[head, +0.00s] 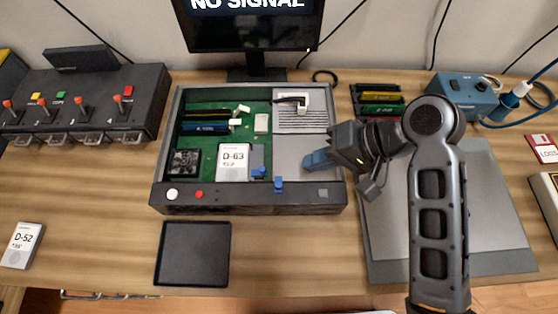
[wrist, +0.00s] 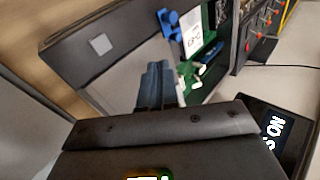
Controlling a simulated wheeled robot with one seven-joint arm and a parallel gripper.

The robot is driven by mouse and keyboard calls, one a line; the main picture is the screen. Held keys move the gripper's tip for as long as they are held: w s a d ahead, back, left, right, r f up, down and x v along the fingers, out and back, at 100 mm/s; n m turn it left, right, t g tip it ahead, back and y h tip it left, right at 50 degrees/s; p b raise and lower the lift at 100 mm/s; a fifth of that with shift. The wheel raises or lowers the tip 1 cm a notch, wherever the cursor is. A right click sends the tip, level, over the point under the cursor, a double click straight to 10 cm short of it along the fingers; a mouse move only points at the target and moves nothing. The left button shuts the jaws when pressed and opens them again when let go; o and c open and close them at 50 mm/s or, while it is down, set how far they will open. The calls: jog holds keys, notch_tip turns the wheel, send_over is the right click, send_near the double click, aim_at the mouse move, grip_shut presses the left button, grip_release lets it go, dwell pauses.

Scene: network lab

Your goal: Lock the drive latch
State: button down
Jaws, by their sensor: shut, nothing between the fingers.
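The white drive labelled D-63 (head: 233,162) sits in the open computer case, and its white label also shows in the wrist view (wrist: 192,36). A blue latch piece (head: 258,172) is at the drive's right side. A second blue piece (head: 279,184) stands on the case's front edge; a blue piece also shows in the wrist view (wrist: 167,20). I cannot tell from these frames whether the latch is locked. My gripper (head: 308,162), with blue fingertips, is shut and empty over the grey panel on the case's right. Its fingers show in the wrist view (wrist: 153,78), apart from the blue piece.
The case (head: 245,203) has a raised front wall with buttons. A monitor (head: 252,28) stands behind it. An empty black tray (head: 193,253) lies in front, and drive D-52 (head: 21,245) lies at left. A grey mat (head: 500,200) is under my arm. A lever box (head: 75,100) stands at left.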

aim_at(266, 170)
jog(key=x, duration=0.5)
jog(key=shift+w+a+p, duration=0.25)
jog(key=shift+a+p, duration=0.3)
jog(key=shift+a, duration=0.65)
jog(key=shift+w+a+f, duration=0.15)
jog(key=shift+a+f, duration=0.05)
jog(key=shift+a, duration=0.5)
jog(key=shift+a, duration=1)
jog(key=v, duration=0.8)
